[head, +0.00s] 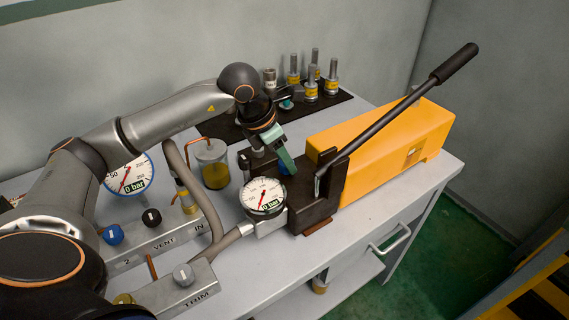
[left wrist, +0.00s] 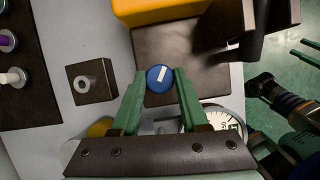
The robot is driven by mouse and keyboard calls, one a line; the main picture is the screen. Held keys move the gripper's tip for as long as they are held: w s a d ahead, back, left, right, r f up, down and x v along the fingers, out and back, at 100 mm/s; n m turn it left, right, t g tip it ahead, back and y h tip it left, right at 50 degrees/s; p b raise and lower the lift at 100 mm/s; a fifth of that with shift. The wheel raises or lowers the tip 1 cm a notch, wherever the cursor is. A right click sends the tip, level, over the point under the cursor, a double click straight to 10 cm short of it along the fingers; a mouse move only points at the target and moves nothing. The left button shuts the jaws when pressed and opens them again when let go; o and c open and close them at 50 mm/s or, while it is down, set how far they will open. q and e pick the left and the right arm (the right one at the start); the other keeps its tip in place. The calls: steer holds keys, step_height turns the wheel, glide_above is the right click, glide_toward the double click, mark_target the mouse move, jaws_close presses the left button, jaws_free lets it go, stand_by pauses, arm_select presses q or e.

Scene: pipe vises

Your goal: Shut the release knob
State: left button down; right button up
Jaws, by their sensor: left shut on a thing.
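The release knob (left wrist: 154,85) is a round blue knob with a white bar across its top, on a dark block (left wrist: 165,45) of the pump. In the left wrist view the white bar is tilted. My left gripper (left wrist: 160,84) has its two green fingers on either side of the knob and is shut on it. In the head view my left gripper (head: 289,165) reaches down behind the dark block, and only a bit of blue shows by its fingertips. My right gripper (left wrist: 305,52) seems to show as two parted green fingers at the right edge of the left wrist view.
The yellow pump body (head: 385,155) with a long black lever (head: 400,105) is right of the knob. A gauge (head: 263,196) reading 0 bar is in front. A valve manifold (head: 165,240) is at left, and several fittings (head: 312,85) stand on a dark mat behind.

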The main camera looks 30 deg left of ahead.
arm_select(q)
steer(key=m+h, duration=0.1)
steer(key=m, duration=0.1)
steer(key=m+g+b, duration=0.1)
steer(key=m, duration=0.2)
steer(key=shift+w+a+m+h, duration=0.1)
steer(key=shift+w+m+h, duration=0.1)
steer(key=shift+m+h, duration=0.15)
steer(key=m+g, duration=0.1)
steer(key=m, duration=0.2)
steer(key=m+g+h, duration=0.1)
steer(key=m, duration=0.2)
steer(key=shift+w+r, duration=0.1)
steer(key=shift+g, duration=0.3)
steer(key=shift+c, duration=2.1)
jaws_free()
steer(key=v, duration=1.2)
steer(key=shift+r, duration=0.2)
